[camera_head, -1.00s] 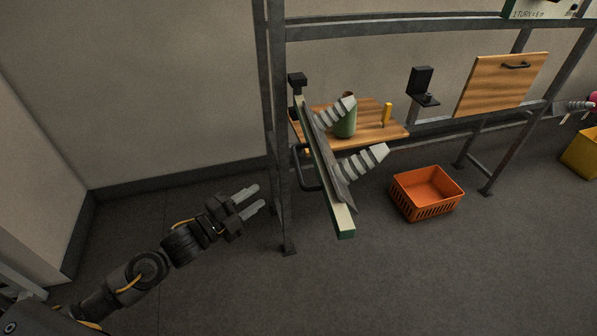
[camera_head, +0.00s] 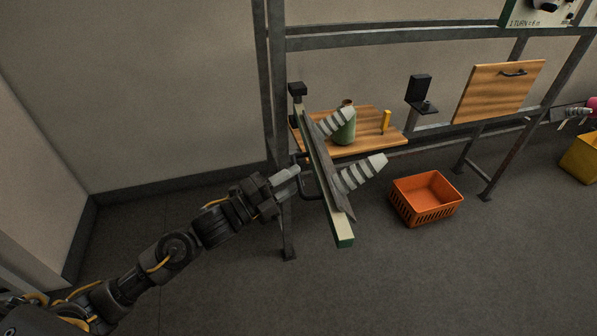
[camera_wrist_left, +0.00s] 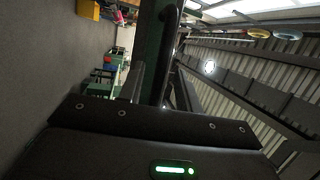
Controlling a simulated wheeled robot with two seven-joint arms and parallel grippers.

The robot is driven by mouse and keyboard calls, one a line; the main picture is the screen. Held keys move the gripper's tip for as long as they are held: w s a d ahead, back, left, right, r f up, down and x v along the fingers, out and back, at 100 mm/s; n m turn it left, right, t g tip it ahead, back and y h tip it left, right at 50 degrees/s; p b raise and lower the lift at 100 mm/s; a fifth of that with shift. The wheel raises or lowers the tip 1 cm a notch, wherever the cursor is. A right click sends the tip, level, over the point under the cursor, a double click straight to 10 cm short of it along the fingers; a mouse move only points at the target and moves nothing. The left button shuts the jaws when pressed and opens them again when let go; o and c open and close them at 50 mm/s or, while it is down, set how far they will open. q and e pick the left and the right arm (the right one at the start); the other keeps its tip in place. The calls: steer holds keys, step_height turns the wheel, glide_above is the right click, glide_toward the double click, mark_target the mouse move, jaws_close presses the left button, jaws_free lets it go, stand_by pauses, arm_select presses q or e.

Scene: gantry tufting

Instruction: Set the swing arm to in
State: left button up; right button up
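The swing arm (camera_head: 322,180) is a long pale and green bar with a dark plate and ribbed grey cones. It juts from the left post of the gantry toward the front, angled down to the right in the head view. A black handle (camera_head: 309,186) is on its left side. My left gripper (camera_head: 296,180) is at this handle, its fingers pointing right and looking apart; contact is unclear. In the left wrist view the dark handle (camera_wrist_left: 171,42) rises just beyond the fingers, beside the green bar (camera_wrist_left: 150,38). My right gripper is not in view.
The gantry post (camera_head: 277,110) stands close behind my left gripper. A wooden shelf (camera_head: 365,140) with a green pot (camera_head: 345,132) is behind the swing arm. An orange basket (camera_head: 425,197) sits on the floor to the right. The front floor is clear.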

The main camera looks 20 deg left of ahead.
arm_select(q)
steer(key=shift+x, duration=1.1)
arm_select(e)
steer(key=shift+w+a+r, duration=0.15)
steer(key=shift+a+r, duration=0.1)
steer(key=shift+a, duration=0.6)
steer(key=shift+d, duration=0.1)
arm_select(q)
jaws_close()
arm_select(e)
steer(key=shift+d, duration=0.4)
